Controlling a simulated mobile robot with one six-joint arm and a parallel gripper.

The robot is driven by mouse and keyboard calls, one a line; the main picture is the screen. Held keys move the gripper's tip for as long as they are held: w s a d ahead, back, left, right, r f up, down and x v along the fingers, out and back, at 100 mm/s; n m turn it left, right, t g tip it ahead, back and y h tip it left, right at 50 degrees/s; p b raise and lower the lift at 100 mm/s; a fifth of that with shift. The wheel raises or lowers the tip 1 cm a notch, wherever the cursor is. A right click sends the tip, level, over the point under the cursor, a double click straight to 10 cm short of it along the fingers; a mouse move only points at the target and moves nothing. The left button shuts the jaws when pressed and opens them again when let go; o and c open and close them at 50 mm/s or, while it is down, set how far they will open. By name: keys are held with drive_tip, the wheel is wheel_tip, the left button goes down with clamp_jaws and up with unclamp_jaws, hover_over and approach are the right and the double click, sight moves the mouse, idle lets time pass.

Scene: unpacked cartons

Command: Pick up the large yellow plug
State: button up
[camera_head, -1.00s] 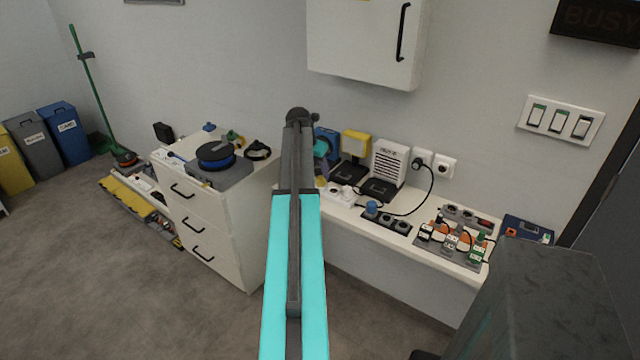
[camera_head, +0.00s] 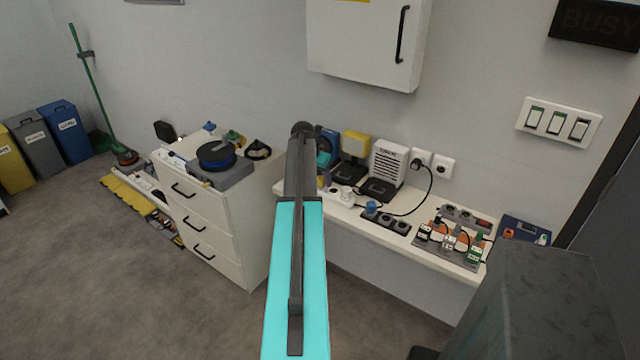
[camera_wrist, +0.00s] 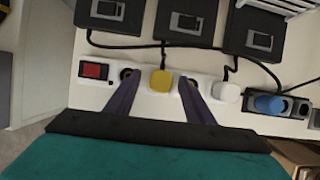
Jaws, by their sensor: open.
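The large yellow plug (camera_wrist: 161,81) sits in a white power strip (camera_wrist: 145,92) on the bench, seen in the wrist view. My gripper (camera_wrist: 156,80) is open, with one dark finger on each side of the yellow plug. Whether the fingers touch it cannot be told. In the head view my arm hides most of this spot, and the gripper's fingers cannot be made out there.
On the same strip are a red switch (camera_wrist: 94,71) and a white plug (camera_wrist: 227,92). A blue plug (camera_wrist: 269,104) sits in a grey strip to the right. Black cables and dark device bases (camera_wrist: 186,20) lie just behind. A drawer cabinet (camera_head: 205,215) stands at left.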

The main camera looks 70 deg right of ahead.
sight(320, 178)
clamp_jaws()
idle(0.3)
drive_tip(key=shift+w+r, duration=0.1)
drive_tip(key=shift+r, duration=0.1)
drive_tip(key=shift+r+b, duration=0.7)
drive_tip(key=shift+r, duration=0.8)
drive_tip(key=s+a+b, duration=0.1)
drive_tip(key=s+a, duration=0.1)
drive_tip(key=a, duration=0.5)
drive_tip(key=s+a+r+b, duration=0.1)
drive_tip(key=s+a+b, duration=0.1)
drive_tip(key=a, duration=0.6)
drive_tip(key=shift+s+r, duration=0.3)
drive_tip(key=shift+s, duration=0.45)
